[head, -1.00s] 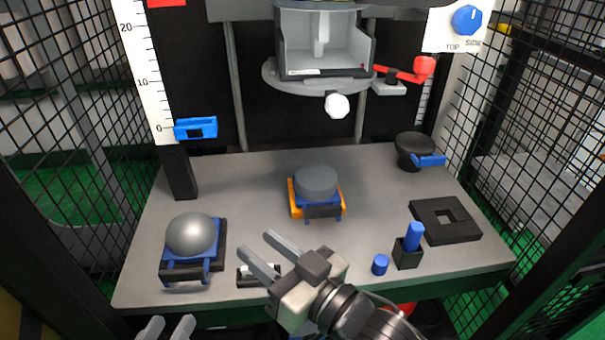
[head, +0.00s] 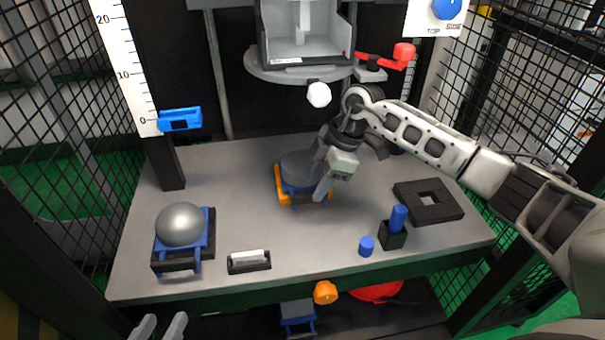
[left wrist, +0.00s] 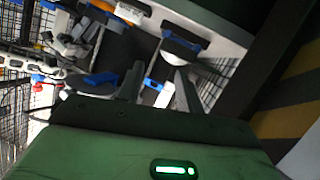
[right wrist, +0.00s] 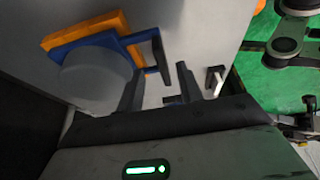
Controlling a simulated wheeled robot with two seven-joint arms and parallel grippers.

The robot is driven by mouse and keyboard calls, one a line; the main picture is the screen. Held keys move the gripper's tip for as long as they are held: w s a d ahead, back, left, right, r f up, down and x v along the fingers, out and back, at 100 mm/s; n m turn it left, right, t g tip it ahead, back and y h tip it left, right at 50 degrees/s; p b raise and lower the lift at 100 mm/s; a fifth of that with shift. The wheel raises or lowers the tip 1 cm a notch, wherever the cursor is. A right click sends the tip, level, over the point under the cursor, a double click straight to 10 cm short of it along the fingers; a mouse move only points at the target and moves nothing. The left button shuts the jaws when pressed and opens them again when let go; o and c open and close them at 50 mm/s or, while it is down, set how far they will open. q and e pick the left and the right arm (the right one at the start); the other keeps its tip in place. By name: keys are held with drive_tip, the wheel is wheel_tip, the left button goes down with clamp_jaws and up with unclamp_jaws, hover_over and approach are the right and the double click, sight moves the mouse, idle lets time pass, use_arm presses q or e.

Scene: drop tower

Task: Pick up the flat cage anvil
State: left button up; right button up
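A flat round grey anvil (head: 298,168) sits in a blue frame on an orange base (head: 281,186) mid-table. In the right wrist view the grey disc (right wrist: 95,80) lies left of my fingers, and its blue frame with a dark handle bar (right wrist: 160,55) is just beyond the fingertips. My right gripper (head: 335,185) is at the anvil's right side, partly covering it; its fingers (right wrist: 158,80) are apart, with nothing visibly clamped. My left gripper (head: 158,325) is open and empty at the bottom left, in front of the table.
A domed anvil (head: 182,225) in a blue frame stands at left. A small block with a white bar (head: 249,260), a blue cylinder (head: 366,246), a black holder (head: 393,235) and a square black plate (head: 429,201) lie around. A grey-topped blue-framed piece (head: 297,312) is on the lower shelf.

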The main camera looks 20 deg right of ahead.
sight(309, 193)
drive_tip(key=shift+a+f, duration=0.2)
drive_tip(key=shift+f, duration=0.25)
drive_tip(key=b+x, duration=0.2)
drive_tip(key=x, duration=0.2)
drive_tip(key=shift+s+a+f, duration=0.1)
drive_tip(key=shift+a+f, duration=0.05)
drive_tip(key=shift+a, duration=0.2)
clamp_jaws()
use_arm(q)
drive_tip(key=shift+w+d+r+n+t+h, duration=0.15)
drive_tip(key=shift+d+r+n+h, duration=0.1)
drive_tip(key=shift+r+h, duration=0.15)
drive_tip(key=shift+w+d+r+n+t+h, duration=0.15)
drive_tip(key=shift+d+r+h, duration=0.15)
drive_tip(key=shift+r, duration=0.15)
drive_tip(key=shift+s+f, duration=0.1)
drive_tip(key=shift+s, duration=0.05)
use_arm(e)
drive_tip(key=shift+r, duration=0.2)
